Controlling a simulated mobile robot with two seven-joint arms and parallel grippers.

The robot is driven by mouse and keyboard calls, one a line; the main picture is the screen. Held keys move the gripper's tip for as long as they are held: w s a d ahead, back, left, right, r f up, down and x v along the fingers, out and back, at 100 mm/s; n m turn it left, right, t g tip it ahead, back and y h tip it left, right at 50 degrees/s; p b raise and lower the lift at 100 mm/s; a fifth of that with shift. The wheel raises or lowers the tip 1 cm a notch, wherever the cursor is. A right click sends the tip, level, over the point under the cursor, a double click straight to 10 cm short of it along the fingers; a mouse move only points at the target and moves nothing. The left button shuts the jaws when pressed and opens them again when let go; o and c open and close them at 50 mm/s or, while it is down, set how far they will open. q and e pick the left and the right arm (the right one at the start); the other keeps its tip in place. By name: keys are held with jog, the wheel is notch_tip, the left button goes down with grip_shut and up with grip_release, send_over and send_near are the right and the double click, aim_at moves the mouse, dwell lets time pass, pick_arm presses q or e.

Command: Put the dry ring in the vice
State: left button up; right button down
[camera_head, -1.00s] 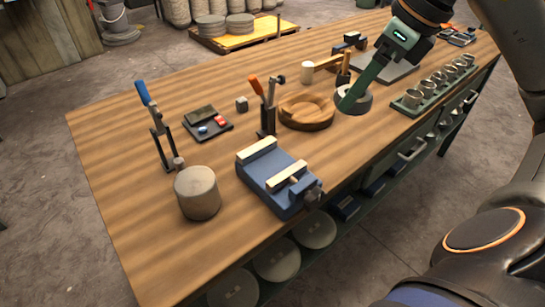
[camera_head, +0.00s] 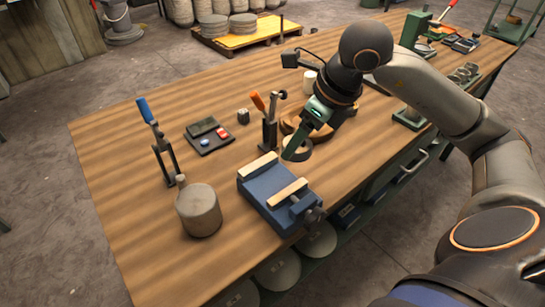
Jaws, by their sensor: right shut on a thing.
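The blue vice (camera_head: 262,190) with pale jaw faces sits near the table's front edge, its two jaws apart and the gap between them empty. The grey ring (camera_head: 302,155) is in my right gripper (camera_head: 296,145), just behind and to the right of the vice, apart from its jaws. My right gripper is shut on the ring's wall and partly hides it. It comes in from the upper right. My left gripper is out of view.
A round wooden piece (camera_head: 287,126) lies behind the ring, partly hidden by my right arm. An orange-handled clamp (camera_head: 269,125) stands left of it. A grey cylinder (camera_head: 199,212) stands left of the vice.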

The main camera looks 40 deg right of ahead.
jog(key=w+a+f, duration=0.2)
jog(key=f, duration=0.1)
jog(key=w+a+f, duration=0.1)
jog(key=f, duration=0.1)
jog(key=shift+a, duration=0.2)
jog(key=shift+w+a+f, duration=0.1)
jog(key=shift+a+f, duration=0.05)
jog(key=shift+f, duration=0.85)
jog(key=shift+w+a+f, duration=0.1)
jog(key=shift+f, duration=0.9)
grip_release()
jog(key=shift+s+f, duration=0.1)
jog(key=shift+r+p, duration=0.25)
jog(key=shift+p, duration=0.1)
jog(key=v, duration=1.1)
jog(key=shift+s+r, duration=0.2)
jog(key=shift+r, duration=0.15)
